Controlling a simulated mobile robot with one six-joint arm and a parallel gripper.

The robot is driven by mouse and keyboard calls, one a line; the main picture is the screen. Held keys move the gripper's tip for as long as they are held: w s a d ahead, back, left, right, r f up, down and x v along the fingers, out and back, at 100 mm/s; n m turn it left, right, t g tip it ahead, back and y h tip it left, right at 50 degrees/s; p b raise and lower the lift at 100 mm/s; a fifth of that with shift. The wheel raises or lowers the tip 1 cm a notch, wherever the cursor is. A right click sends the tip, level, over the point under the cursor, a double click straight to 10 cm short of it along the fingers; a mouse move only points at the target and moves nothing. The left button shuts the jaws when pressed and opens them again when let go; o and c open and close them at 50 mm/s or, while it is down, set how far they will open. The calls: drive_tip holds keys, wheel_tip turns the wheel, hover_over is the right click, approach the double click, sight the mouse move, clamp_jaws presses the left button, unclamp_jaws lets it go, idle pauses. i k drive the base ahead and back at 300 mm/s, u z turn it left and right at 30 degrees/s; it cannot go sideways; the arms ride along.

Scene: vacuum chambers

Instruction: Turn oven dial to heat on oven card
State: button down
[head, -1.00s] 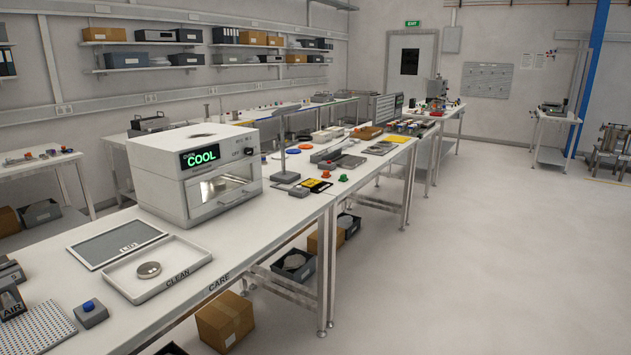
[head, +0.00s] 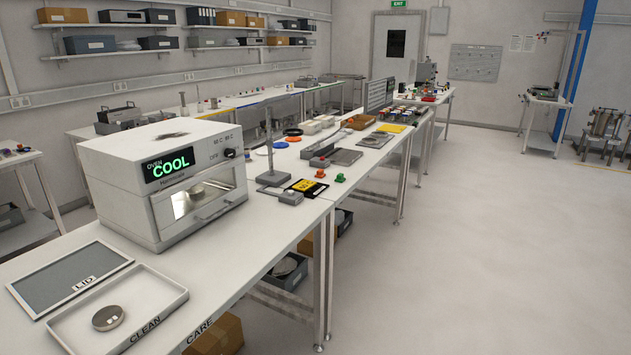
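The oven (head: 165,180) is a white box on the near bench at the left. Its black display (head: 168,166) reads COOL in green letters. The oven dial (head: 230,153) is a small black knob at the upper right of the front face, with small lettering including OFF beside it; its exact setting is too small to read. The oven door (head: 205,200) is shut, with a lit window. I cannot make out a card on the oven. My gripper is not in view.
A white CLEAN tray (head: 60,328) holding a round metal piece (head: 109,317) and a grey LID panel (head: 70,278) lie in front of the oven. A stand (head: 272,178) is to its right. The floor (head: 470,260) right of the bench is clear.

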sight(229, 152)
drive_tip(key=z, duration=0.2)
drive_tip(key=i, duration=1.65)
drive_tip(key=u, duration=0.55)
